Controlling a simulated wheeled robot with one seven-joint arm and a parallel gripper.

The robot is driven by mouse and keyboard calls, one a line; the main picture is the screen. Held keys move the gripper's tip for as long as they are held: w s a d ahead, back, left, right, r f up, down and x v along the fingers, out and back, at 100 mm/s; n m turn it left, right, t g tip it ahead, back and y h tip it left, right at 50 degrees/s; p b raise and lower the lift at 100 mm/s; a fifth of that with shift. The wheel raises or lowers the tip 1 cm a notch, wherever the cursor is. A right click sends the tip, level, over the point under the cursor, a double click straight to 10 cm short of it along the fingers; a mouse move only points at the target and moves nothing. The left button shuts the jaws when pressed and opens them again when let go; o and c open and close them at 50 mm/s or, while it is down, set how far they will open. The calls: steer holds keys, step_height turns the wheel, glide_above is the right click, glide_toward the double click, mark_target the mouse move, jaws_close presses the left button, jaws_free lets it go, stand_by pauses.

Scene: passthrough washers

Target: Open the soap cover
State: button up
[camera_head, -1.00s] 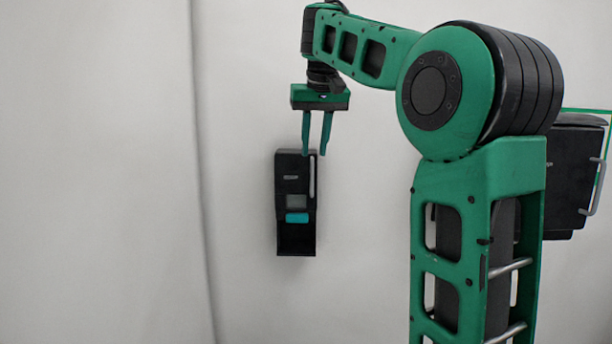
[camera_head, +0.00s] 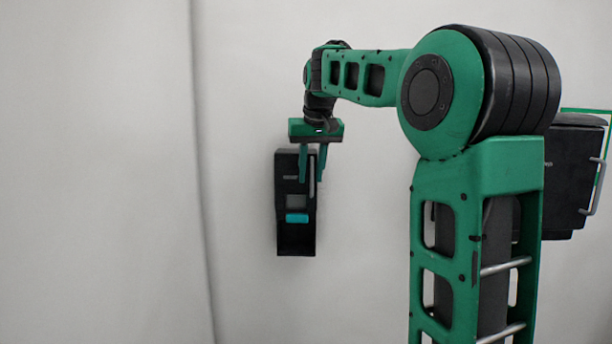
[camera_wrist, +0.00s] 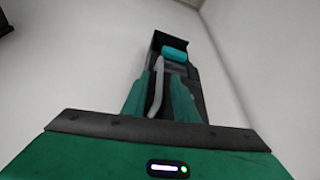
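The soap dispenser (camera_head: 296,235) is a tall black box on the pale wall, left of my arm in the head view. Its front cover (camera_head: 287,188) has a small grey window, a teal button and a light vertical handle (camera_head: 312,178) on its right side. My gripper (camera_head: 311,178) points down over the dispenser's upper part, its two fingers apart with the handle appearing between them. In the wrist view the handle (camera_wrist: 157,90) also shows between the fingers (camera_wrist: 158,92), and the teal button (camera_wrist: 175,55) is beyond. I cannot tell whether the fingers touch the handle. The cover looks closed.
A second dark box (camera_head: 570,180) with a grey handle is at the right, behind my arm. The wall (camera_head: 245,290) around and below the dispenser is bare. A vertical wall seam runs to its left.

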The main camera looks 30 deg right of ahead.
jaws_close()
steer(key=shift+a+r, duration=0.1)
stand_by(1.1)
